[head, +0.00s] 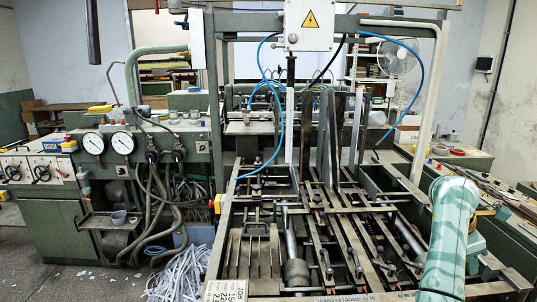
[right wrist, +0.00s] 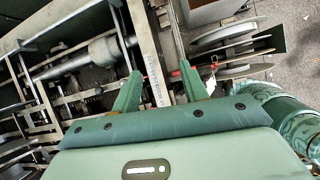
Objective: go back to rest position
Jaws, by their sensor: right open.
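In the right wrist view my right gripper (right wrist: 158,88) has its two green fingers spread apart, with nothing held between them. A pale metal rail with small lettering (right wrist: 150,65) shows between and beyond the fingers; I cannot tell how far below them it lies. In the head view my right arm (head: 449,235) shows at the lower right as a pale green striped link beside the feeder; its gripper is not visible there. My left arm and gripper are in neither view.
The greyboard feeder (head: 340,225), with metal rails and rods, fills the middle. A cabinet with gauges (head: 110,155) stands left, with paper strips (head: 182,275) on the floor. A bench (head: 510,205) runs along the right. Stacked grey discs (right wrist: 225,45) stand right of the gripper.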

